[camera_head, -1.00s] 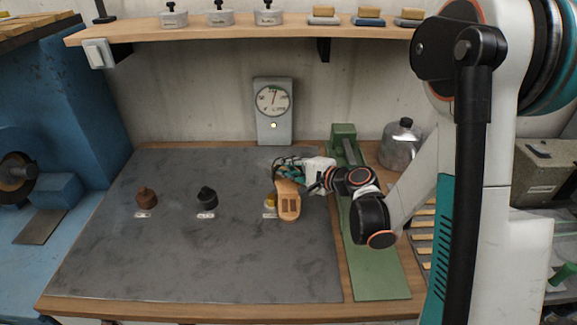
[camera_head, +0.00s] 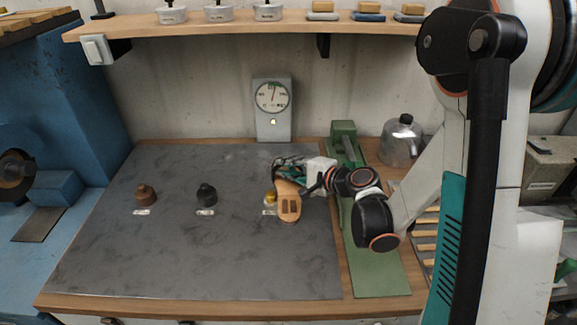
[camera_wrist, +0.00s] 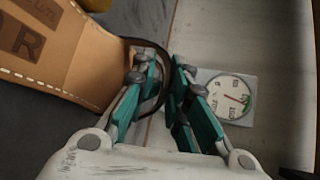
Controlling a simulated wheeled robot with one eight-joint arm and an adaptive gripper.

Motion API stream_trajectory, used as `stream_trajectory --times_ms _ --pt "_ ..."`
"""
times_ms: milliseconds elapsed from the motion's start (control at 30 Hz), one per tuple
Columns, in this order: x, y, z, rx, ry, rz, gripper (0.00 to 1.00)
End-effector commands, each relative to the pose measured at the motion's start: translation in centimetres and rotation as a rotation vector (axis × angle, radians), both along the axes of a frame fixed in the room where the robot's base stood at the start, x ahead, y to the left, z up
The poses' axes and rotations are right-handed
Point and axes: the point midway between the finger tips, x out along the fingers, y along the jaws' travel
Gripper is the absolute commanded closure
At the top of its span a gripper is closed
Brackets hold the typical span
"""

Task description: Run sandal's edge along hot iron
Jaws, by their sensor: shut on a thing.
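A tan leather sandal (camera_head: 288,203) with pale stitching along its edge is held over the right part of the dark work surface. In the wrist view the sandal (camera_wrist: 85,55) fills the upper left, with stamped letters on it and a dark strap or edge running to my fingers. My gripper (camera_head: 304,172) is shut on the sandal; its teal fingers (camera_wrist: 163,62) show in the wrist view. A yellow-topped piece (camera_head: 270,197) is partly hidden behind the sandal; I cannot tell if they touch. I cannot tell which thing is the hot iron.
A brown knobbed piece (camera_head: 145,194) and a black one (camera_head: 206,195) stand on the dark surface (camera_head: 190,255) to the left. A dial gauge (camera_head: 273,108) stands at the back. A green lever tool (camera_head: 375,265) and a metal kettle (camera_head: 401,143) are right. The front left surface is clear.

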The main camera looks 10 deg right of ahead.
Motion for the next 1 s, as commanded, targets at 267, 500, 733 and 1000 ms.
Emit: stream_trajectory --times_ms 267,500,733,1000 --pt "-0.3 0.1 0.0 0.001 0.001 0.001 1.0" --pt "-0.4 0.1 0.0 0.001 0.001 0.001 1.0" --pt "-0.9 0.1 0.0 0.001 0.001 0.001 1.0" --pt "-1.7 0.2 0.0 0.001 0.001 0.001 1.0"
